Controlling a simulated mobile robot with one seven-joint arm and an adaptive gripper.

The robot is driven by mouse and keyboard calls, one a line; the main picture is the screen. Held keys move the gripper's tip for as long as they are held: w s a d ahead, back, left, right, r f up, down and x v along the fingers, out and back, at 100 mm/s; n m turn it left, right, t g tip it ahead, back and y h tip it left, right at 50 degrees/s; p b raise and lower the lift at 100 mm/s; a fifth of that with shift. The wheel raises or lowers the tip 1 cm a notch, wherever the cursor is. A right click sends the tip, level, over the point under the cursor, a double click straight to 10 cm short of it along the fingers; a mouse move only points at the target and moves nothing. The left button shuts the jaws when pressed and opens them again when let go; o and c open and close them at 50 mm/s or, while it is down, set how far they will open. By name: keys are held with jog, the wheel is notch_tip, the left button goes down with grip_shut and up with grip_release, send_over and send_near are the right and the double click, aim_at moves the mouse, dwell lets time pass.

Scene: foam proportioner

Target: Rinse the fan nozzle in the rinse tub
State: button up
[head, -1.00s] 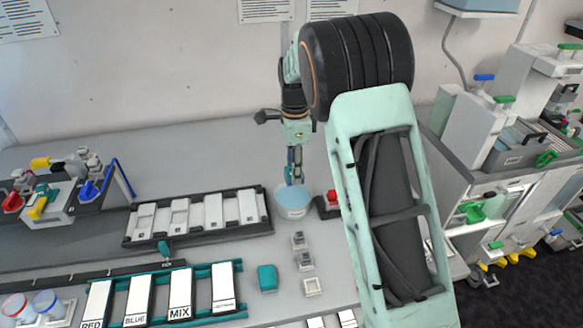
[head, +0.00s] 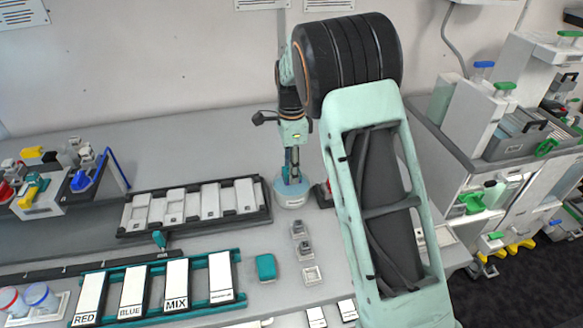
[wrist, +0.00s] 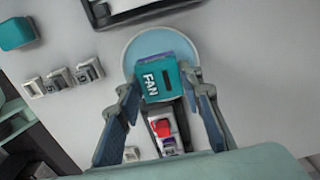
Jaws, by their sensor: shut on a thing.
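The fan nozzle (wrist: 165,82) is a teal block labelled FAN in the wrist view. My gripper (wrist: 165,92) is shut on it, with one finger on each side. The rinse tub (wrist: 133,50) is a round pale tub with light blue water, and the nozzle is over or in it. In the head view my gripper (head: 291,177) points straight down into the rinse tub (head: 292,201). The nozzle is mostly hidden there by the fingers and tub, so how deep it sits cannot be told.
A dark rack of white plates (head: 195,206) stands just left of the tub. Small square holders (head: 304,249) and a teal block (head: 265,267) are in front. A dark box with a red part (wrist: 160,127) is close beside the tub. Bench behind is clear.

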jog(key=shift+f+b, duration=1.5)
jog(key=shift+f, duration=1.15)
jog(key=shift+w+a, duration=0.1)
jog(key=shift+w, duration=0.3)
jog(key=shift+s, duration=0.15)
jog(key=shift+s, duration=0.45)
jog(key=shift+s, duration=0.2)
jog(key=shift+w, duration=0.35)
jog(key=shift+w+p, duration=0.4)
jog(key=shift+w, duration=0.05)
